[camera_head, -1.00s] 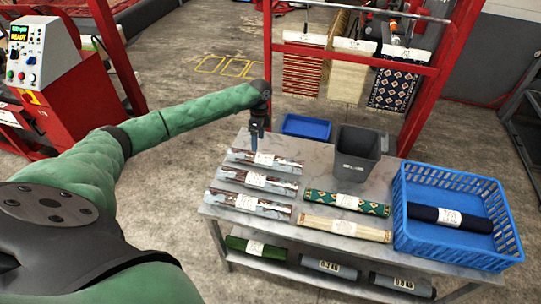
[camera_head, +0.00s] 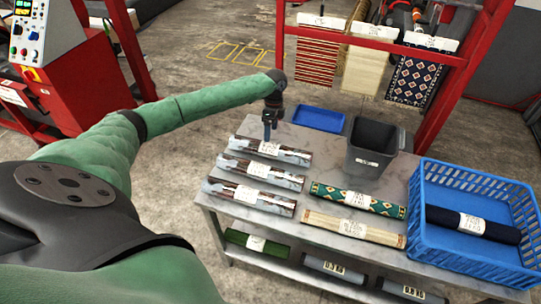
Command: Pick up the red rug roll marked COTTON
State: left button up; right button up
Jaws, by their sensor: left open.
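Three dark reddish-brown rug rolls in shiny clear wrap with white labels lie side by side on the left of the metal table: a far one (camera_head: 289,155), a middle one (camera_head: 284,178) and a near one (camera_head: 279,205). The label print is too small to read, so I cannot tell which says COTTON. My left gripper (camera_head: 268,135) is open and points down just above the far roll, near its label. I cannot tell whether it touches the roll. No roll is held. My right gripper is not in view.
A green patterned roll (camera_head: 385,207) and a cream roll (camera_head: 318,220) lie mid-table. A grey bin (camera_head: 363,159) and a blue tray (camera_head: 320,118) stand behind. A blue crate (camera_head: 455,264) with a navy roll (camera_head: 490,228) is right. More rolls lie on the lower shelf.

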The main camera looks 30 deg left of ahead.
aim_at(271, 145)
pick_arm(q)
jog(key=shift+f, duration=0.65)
jog(key=shift+s+f, duration=0.1)
jog(key=shift+f, duration=0.1)
jog(key=shift+p+x, duration=0.4)
jog(key=shift+x, duration=0.75)
jog(key=p+x, duration=0.2)
jog(key=x, duration=0.2)
jog(key=shift+d+f+p, duration=0.15)
jog(key=shift+p, duration=0.25)
jog(key=shift+f, duration=0.4)
jog(key=c, duration=1.3)
jog(key=shift+c, duration=1.1)
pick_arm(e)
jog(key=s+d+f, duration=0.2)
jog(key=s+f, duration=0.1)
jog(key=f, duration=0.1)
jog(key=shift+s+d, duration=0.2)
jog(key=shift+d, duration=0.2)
pick_arm(q)
jog(key=shift+r, duration=0.1)
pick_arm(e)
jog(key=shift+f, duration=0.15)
